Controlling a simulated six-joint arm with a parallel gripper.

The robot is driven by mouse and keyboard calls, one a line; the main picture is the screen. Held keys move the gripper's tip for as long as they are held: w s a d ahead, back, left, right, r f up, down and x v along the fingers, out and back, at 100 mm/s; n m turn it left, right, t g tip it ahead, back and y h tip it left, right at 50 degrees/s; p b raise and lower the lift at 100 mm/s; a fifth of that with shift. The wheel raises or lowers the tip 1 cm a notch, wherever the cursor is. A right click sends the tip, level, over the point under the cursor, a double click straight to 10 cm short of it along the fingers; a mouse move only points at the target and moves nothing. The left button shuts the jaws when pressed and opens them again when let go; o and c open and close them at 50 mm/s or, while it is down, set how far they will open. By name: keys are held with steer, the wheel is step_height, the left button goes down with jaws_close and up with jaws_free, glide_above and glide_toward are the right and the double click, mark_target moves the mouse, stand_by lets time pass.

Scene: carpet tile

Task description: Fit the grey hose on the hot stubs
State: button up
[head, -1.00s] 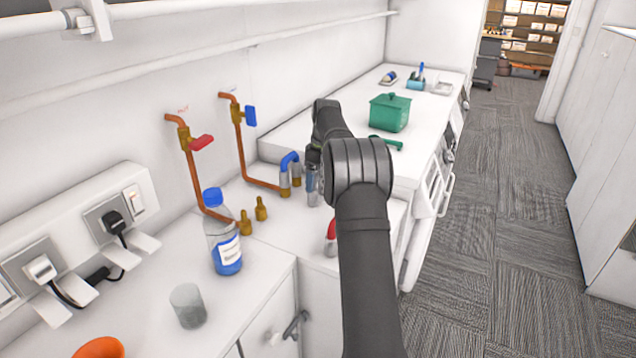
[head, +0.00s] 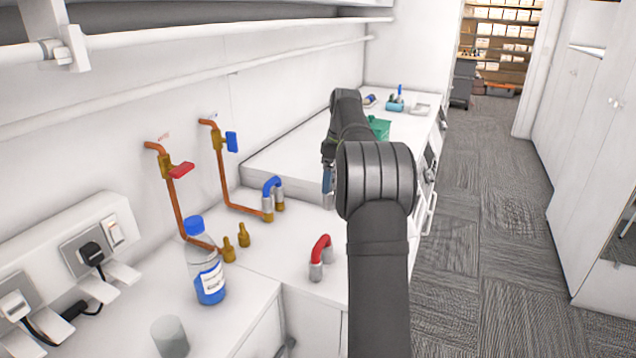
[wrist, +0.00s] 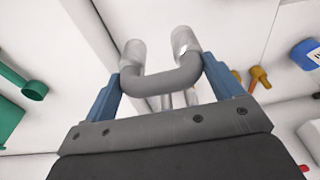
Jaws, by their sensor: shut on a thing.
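My gripper (wrist: 165,72) is shut on the grey hose (wrist: 160,84), a U-shaped bend with pale cuffed ends, held between its blue fingers. In the head view, my gripper (head: 328,178) is partly hidden by my arm, and a hose end (head: 327,200) hangs below it. The hot stubs are two brass fittings, a near one (head: 229,251) and a far one (head: 243,236). They stand bare on the counter by the copper pipe with the red valve (head: 181,170). The hose is apart from them, to their right. A brass stub (wrist: 260,75) shows right of the gripper in the wrist view.
A blue hose (head: 272,184) sits on the stubs of the blue-valve pipe. A green container (head: 379,128) is behind my arm.

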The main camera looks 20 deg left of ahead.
steer(key=shift+s+d+r, duration=0.1)
steer(key=shift+d+r, duration=0.15)
steer(key=shift+r, duration=0.05)
steer(key=s+a+r, duration=0.2)
steer(key=s+a, duration=0.8)
steer(key=s+a+r, duration=0.1)
steer(key=s+a, duration=0.9)
steer(key=a, duration=0.1)
steer(key=shift+s+r, duration=0.15)
steer(key=shift+r, duration=0.25)
steer(key=shift+d, duration=0.1)
steer(key=shift+f, duration=2.9)
steer(key=shift+f, duration=2.5)
steer(key=o, duration=0.9)
